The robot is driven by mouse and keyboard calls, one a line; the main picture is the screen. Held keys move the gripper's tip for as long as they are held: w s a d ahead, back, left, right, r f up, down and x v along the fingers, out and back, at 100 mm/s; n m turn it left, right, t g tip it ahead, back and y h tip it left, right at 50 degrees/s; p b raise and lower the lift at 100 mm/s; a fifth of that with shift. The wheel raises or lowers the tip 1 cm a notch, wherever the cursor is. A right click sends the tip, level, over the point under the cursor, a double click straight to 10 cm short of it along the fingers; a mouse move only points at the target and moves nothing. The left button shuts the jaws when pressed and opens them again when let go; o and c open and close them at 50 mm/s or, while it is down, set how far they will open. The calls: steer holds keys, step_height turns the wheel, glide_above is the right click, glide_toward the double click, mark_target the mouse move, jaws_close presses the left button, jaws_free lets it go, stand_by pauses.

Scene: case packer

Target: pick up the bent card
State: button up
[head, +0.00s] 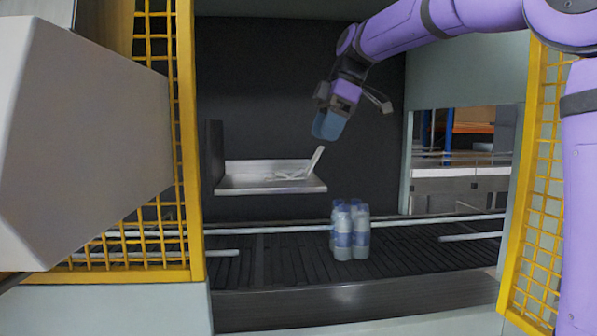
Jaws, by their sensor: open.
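The bent card (315,162) is white and lies at the right end of a pale metal shelf (245,184) inside the machine. One flap stands up at a slant, and a flatter white part lies to its left. My gripper (327,130), with blue fingers, hangs above the shelf and a little above the card's raised flap, apart from it. It is open, with nothing visible between its fingers. The gap between the fingers is hard to make out from this angle.
Several clear bottles (351,236) with blue labels stand together on the dark conveyor (290,262) below the shelf. Yellow mesh guards (185,140) flank the opening on both sides. Metal guide rails (290,228) run along the conveyor. A large grey box-like shape (80,140) fills the left foreground.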

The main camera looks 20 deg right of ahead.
mark_target(317, 154)
steer(key=shift+s+x, duration=0.15)
steer(key=shift+x, duration=1.7)
steer(key=shift+s+x, duration=0.15)
steer(key=shift+x, duration=1.7)
steer(key=shift+d, duration=0.1)
steer(key=c, duration=1)
steer(key=shift+r, duration=0.15)
